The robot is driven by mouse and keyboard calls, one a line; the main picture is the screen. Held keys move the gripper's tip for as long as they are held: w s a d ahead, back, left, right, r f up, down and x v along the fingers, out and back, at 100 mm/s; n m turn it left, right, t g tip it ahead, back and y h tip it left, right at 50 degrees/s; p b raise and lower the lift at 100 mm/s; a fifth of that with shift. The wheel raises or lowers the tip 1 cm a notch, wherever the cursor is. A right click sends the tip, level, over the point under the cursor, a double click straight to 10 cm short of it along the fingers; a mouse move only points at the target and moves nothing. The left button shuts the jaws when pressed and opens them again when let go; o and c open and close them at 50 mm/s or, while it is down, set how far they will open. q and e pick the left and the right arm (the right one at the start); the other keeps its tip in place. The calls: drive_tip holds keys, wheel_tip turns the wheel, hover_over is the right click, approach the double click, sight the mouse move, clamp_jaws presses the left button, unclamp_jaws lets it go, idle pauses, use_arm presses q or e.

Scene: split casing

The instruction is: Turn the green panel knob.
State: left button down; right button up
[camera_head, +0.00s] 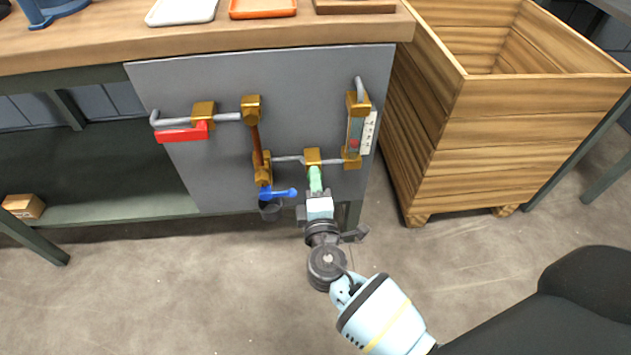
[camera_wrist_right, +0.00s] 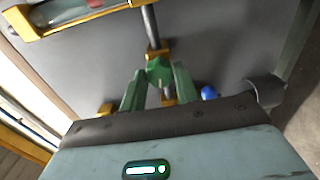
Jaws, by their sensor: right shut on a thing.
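The green panel knob (camera_head: 315,179) sits under a brass fitting low on the grey panel (camera_head: 210,80). It also shows in the right wrist view (camera_wrist_right: 158,70), between two green fingers. My right gripper (camera_head: 317,192) reaches up to the panel from below and is shut on the green knob. In the right wrist view the fingers (camera_wrist_right: 158,88) stand on either side of the knob, which partly hides behind them. My left gripper is in neither view.
A red lever (camera_head: 182,134) and a blue handle (camera_head: 280,193) are on the panel's pipework, the blue one just left of my right gripper. A dark cup (camera_head: 270,210) hangs below it. A wooden crate (camera_head: 530,125) stands to the right. The floor in front is clear.

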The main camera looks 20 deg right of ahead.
drive_tip(key=shift+n+p, duration=2.15)
drive_tip(key=shift+n, duration=4.15)
drive_tip(key=shift+f, duration=0.1)
drive_tip(key=o, duration=1)
drive_tip(key=shift+c, duration=0.2)
